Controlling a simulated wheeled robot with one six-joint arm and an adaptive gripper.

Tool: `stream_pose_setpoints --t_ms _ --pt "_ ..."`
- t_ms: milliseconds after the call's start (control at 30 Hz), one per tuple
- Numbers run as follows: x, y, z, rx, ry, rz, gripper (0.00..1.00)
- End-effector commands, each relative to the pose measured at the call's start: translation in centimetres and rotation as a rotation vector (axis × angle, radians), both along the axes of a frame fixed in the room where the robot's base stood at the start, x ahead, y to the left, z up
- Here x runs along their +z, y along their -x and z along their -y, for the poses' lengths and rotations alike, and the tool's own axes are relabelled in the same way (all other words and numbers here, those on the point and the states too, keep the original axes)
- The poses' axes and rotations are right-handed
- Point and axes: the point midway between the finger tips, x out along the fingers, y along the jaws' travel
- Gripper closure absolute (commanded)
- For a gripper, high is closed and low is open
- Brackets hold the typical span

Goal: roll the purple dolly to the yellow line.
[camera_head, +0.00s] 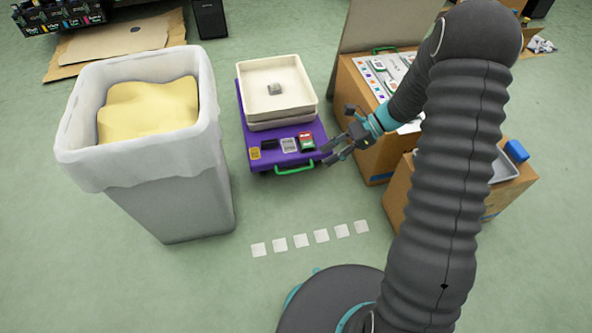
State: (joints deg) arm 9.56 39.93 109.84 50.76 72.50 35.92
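The purple dolly (318,131) stands on the floor left of centre. My gripper (326,154) is at the dolly's front right corner, right of the handle. Its fingers look spread and empty; I cannot tell whether they touch the dolly. I see no yellow line. A dashed row of white squares (301,241) lies on the floor in front of the dolly.
A large grey bin (190,205) with a white liner and yellow contents stands left of the dolly. Cardboard boxes (350,115) stand close on its right, with a tray and a blue item on the front one. The green floor between dolly and white squares is clear.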

Motion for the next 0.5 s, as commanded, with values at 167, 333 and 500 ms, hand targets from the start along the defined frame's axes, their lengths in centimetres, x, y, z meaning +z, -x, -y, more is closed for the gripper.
stream_pose_setpoints --t_ms 167,333,500 --pt "-6.4 -1.6 -0.4 -0.145 -0.09 -0.193 0.61" --pt "-12.3 -2.4 -0.7 -0.279 -0.17 -0.368 0.61" --pt "-17.3 -2.9 -0.8 -0.405 -0.247 -0.527 0.61"
